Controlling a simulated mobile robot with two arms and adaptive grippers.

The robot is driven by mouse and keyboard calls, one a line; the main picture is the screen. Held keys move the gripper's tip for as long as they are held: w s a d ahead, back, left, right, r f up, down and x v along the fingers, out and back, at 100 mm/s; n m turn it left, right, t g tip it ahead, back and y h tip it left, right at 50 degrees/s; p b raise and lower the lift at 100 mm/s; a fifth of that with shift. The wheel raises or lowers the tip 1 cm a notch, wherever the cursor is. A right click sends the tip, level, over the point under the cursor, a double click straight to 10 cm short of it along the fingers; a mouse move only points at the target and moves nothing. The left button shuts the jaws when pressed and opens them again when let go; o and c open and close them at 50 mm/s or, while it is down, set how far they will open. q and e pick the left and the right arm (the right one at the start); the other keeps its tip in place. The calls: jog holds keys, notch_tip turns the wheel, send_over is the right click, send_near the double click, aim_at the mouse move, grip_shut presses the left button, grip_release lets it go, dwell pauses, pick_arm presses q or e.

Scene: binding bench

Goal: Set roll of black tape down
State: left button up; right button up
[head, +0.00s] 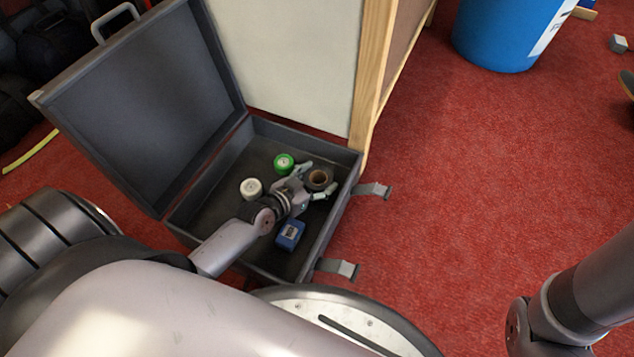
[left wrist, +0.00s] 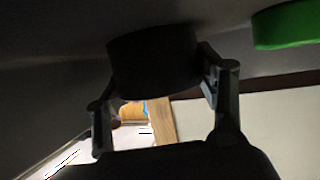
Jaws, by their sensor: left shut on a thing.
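The roll of black tape (head: 320,175), with a brown core, is inside the open grey case (head: 337,153), towards its back right corner. My left gripper (head: 317,181) is shut on it, one finger on each side. In the left wrist view the roll (left wrist: 155,62) shows as a dark disc between the two fingers (left wrist: 158,95), close to the dark case floor. I cannot tell whether the roll touches the floor. My right gripper is out of view.
A green roll (head: 284,163), a white roll (head: 252,188) and a blue box (head: 290,234) are in the case near my left gripper. The case lid (head: 145,95) stands open at left. A white, wood-edged panel (head: 290,60) rises behind. A blue bin (head: 505,30) stands on the red carpet.

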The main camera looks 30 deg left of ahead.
pick_arm(q)
jog(key=shift+r, duration=0.15)
jog(key=o, duration=1.3)
jog(key=shift+f, duration=0.2)
jog(key=shift+c, duration=0.2)
jog(key=shift+r, duration=0.15)
